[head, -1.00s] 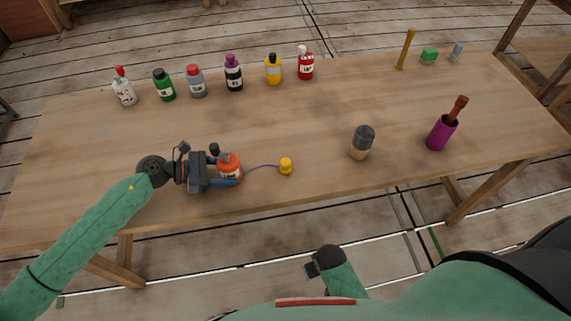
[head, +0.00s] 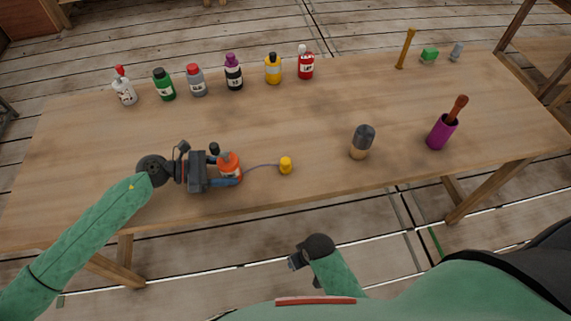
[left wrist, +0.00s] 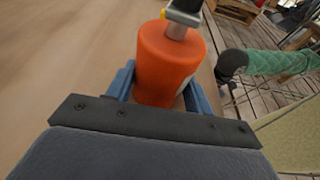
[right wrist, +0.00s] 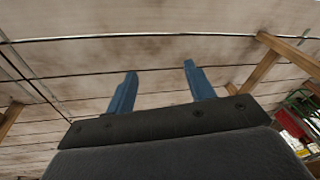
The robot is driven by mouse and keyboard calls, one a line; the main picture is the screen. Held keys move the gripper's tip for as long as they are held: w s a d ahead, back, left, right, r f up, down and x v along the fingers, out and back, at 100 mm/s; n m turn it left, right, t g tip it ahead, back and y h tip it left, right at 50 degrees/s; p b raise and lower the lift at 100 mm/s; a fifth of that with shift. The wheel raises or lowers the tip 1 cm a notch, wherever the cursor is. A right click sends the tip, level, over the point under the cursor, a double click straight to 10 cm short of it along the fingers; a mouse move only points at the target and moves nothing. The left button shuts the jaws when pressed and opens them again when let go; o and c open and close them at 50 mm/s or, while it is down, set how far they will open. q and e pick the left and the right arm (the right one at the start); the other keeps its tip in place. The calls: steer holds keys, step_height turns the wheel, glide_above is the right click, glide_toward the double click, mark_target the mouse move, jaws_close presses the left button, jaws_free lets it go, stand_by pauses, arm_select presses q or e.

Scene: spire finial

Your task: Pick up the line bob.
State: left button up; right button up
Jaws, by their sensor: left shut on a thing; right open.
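An orange container (head: 230,161) with a rounded shoulder is near the front left of the table. A thin grey cord (head: 262,166) runs from it to a small yellow bob (head: 286,166) on the tabletop. My left gripper (head: 227,178) is shut on the orange container, with blue fingers on both its sides. In the left wrist view the orange container (left wrist: 166,65) stands between the fingers, a grey neck at its top. I cannot tell whether its base touches the table. My right gripper (head: 293,262) is open and empty, off the table's front edge; its spread fingers show in the right wrist view (right wrist: 158,78).
Several bottles (head: 234,72) stand along the table's back edge. A dark-topped wooden piece (head: 361,142) and a purple cup (head: 439,132) with a brown handle stand to the right. The table (head: 310,120) is clear in the middle.

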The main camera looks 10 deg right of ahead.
steer(key=w+a+r+n+g+y, duration=0.25)
steer(key=a+r+n+y, duration=0.45)
steer(key=a+r, duration=1.25)
steer(key=w+d+r+n+g+h, duration=0.2)
steer(key=d+r+n+g+h, duration=0.15)
steer(key=d+r+n, duration=0.7)
step_height(320, 180, up, 10)
steer(key=n+t+h, duration=0.4)
steer(key=n+h, duration=0.2)
glide_above(285, 161)
steer(key=shift+n+y, duration=0.25)
steer(key=f, duration=0.6)
steer(key=shift+s+f, duration=0.1)
steer(key=shift+s, duration=0.15)
steer(key=shift+w+d+f, duration=0.1)
steer(key=shift+w+f, duration=0.05)
steer(key=shift+f, duration=1.15)
steer(key=shift+w+f, duration=0.15)
steer(key=shift+f, duration=1.15)
steer(key=shift+c, duration=0.4)
